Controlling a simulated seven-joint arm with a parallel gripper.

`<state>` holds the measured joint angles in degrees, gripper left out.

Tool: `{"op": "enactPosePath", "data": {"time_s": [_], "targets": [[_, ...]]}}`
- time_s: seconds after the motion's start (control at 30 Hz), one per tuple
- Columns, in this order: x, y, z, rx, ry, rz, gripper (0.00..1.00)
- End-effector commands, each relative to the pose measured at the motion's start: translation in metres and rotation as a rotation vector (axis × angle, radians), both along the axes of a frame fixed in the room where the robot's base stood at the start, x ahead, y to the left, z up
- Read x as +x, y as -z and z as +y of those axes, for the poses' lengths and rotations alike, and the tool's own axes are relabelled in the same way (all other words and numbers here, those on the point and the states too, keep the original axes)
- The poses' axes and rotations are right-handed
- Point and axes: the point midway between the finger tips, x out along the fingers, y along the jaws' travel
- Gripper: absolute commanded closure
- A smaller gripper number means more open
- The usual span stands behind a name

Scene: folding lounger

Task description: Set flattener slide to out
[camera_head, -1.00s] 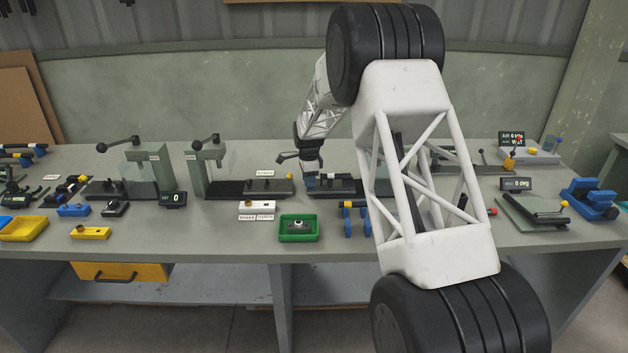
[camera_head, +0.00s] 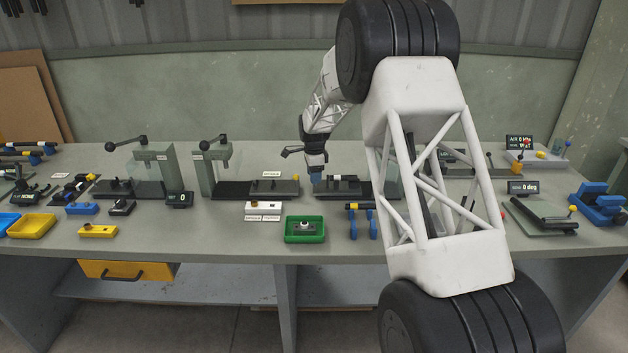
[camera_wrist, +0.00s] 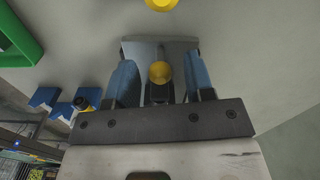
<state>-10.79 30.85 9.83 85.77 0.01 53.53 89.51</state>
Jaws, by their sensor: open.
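My gripper (camera_head: 316,181) is at the left end of a low black slide fixture (camera_head: 345,188) in the middle of the bench. In the wrist view its two blue fingers (camera_wrist: 160,85) stand open, one on each side of a yellow round knob (camera_wrist: 160,72). Contact with the knob cannot be told. The arm hides this knob in the head view. Just left of the gripper is a second black slide unit (camera_head: 272,187) with its own yellow knob (camera_head: 295,178) and a small label (camera_head: 271,174). The label is too small to read, so which unit is the flattener is unclear.
A grey press (camera_head: 207,170) stands to the left. My white arm hides much of the right middle bench.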

Motion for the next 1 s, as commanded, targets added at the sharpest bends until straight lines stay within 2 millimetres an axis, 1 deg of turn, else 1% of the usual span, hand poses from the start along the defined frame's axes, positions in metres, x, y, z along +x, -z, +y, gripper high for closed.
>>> {"op": "enactPosePath", "data": {"time_s": [0.03,0.2,0.4,0.53,0.87,1.0], "targets": [[0.0,-0.007,0.0,0.0,0.0,-0.002,0.52],[0.001,-0.03,0.001,0.001,0.0,-0.003,0.52],[0.0,-0.046,0.001,0.0,-0.001,-0.001,0.52],[0.0,-0.05,0.001,0.0,-0.001,-0.001,0.52],[0.0,-0.051,0.001,0.0,-0.001,-0.001,0.52],[-0.003,-0.056,-0.001,0.001,-0.009,-0.003,0.52]]}}
